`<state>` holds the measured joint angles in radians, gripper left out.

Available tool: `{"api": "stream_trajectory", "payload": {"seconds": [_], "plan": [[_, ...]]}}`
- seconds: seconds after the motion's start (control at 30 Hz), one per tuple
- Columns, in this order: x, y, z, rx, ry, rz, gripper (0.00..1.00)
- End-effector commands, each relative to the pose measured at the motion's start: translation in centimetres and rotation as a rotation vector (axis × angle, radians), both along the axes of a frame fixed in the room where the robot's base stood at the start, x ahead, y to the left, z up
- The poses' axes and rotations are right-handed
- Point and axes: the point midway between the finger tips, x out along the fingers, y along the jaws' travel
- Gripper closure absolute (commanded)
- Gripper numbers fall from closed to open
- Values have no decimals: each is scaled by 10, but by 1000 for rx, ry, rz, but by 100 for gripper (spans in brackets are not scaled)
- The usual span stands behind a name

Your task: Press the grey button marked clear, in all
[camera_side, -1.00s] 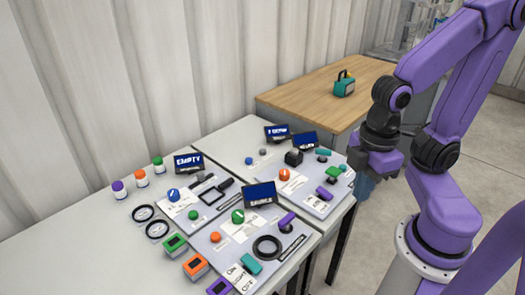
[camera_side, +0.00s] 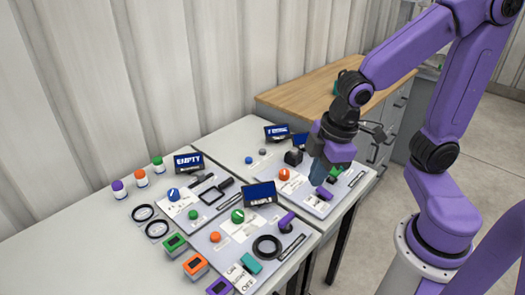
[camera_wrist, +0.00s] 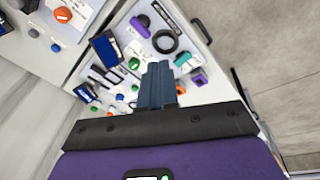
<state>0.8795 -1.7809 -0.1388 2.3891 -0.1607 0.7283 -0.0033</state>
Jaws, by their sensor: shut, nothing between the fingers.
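A small grey button (camera_side: 263,152) sits on the far panel beside a blue button (camera_side: 248,160), in front of a tilted display. In the wrist view, a grey button (camera_wrist: 33,33) shows at the upper left near a blue one (camera_wrist: 55,47). No "clear" marking is legible at this size. My gripper (camera_side: 317,181) is shut and empty, pointing down over the right-hand panel, to the right of the grey button and apart from it. Its closed fingers show in the wrist view (camera_wrist: 156,80). My gripper hides part of the right-hand panel in the side view.
A display (camera_side: 188,162) reads EMPTY; another (camera_side: 277,132) shows small text. The near panel carries a green knob (camera_side: 237,216), a black ring (camera_side: 267,247) and a purple lever (camera_side: 286,221). A black block (camera_side: 293,157) stands near my gripper. The left table area is mostly clear.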

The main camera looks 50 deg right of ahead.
Motion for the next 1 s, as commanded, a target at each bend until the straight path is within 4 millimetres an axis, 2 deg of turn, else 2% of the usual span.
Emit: {"api": "stream_trajectory", "payload": {"seconds": [0.03, 0.23, 0.47, 0.7, 0.9, 1.0], "plan": [[23, 1, -2, 3, -35, -21, 100], [108, -2, -7, 24, -175, -65, 100], [201, -29, -20, 35, -315, -90, 100], [284, -82, -42, 44, -434, -90, 100], [335, -139, -68, 57, -507, -76, 100], [352, -169, -83, 69, -536, -67, 100]]}}
